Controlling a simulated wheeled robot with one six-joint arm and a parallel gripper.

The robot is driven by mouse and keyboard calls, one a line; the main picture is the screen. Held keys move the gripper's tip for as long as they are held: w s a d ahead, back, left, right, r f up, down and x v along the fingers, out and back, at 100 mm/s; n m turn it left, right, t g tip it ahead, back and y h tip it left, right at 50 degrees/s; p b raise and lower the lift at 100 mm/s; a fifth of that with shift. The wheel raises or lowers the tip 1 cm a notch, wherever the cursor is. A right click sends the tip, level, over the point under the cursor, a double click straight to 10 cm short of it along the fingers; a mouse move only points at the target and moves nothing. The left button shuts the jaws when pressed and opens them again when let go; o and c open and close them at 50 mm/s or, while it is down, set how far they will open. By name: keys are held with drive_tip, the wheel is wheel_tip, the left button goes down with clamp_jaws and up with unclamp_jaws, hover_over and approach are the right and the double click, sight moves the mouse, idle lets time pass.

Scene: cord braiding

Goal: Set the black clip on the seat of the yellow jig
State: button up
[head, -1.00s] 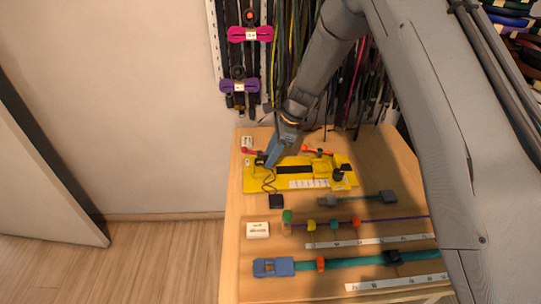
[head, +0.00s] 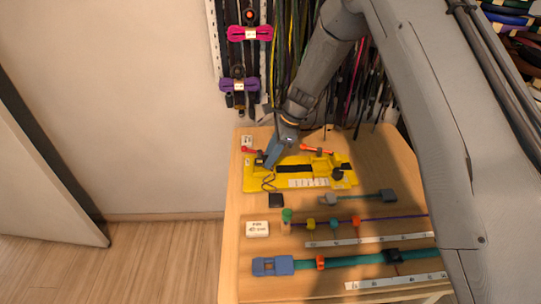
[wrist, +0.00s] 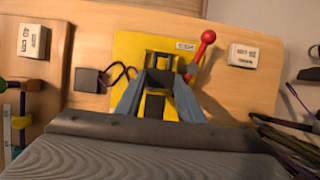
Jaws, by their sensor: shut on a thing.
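The yellow jig (head: 325,183) lies at the back of the wooden bench; its left end also fills the middle of the wrist view (wrist: 128,48). My gripper (head: 268,163) reaches down over that left end. In the wrist view my gripper's blue-grey fingers (wrist: 161,76) are shut on the black clip (wrist: 160,79), one on each side. The clip is over the jig, between its dark upright parts. Whether it touches the seat cannot be told, as the fingers and wrist hide its underside.
A red-knobbed lever (wrist: 207,37) stands close beside the fingers. A black box (head: 276,201) with a thin cord lies in front of the jig. A white labelled block (head: 257,229), cords and rulers fill the bench front. Hanging cords are behind.

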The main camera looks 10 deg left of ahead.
drive_tip(key=shift+s+d+f, duration=0.2)
drive_tip(key=shift+s+f, duration=0.15)
drive_tip(key=shift+f, duration=0.4)
drive_tip(key=o, duration=1.1)
drive_tip(key=shift+s+r, duration=0.1)
drive_tip(key=shift+w+d+r, duration=0.1)
drive_tip(key=shift+w+r, duration=0.1)
drive_tip(key=shift+r, duration=0.05)
drive_tip(key=v, duration=0.2)
drive_tip(key=b+v, duration=0.1)
drive_tip(key=v, duration=0.5)
drive_tip(key=shift+w+a+r, duration=0.1)
drive_tip(key=shift+a+r, duration=0.2)
drive_tip(key=shift+r, duration=0.05)
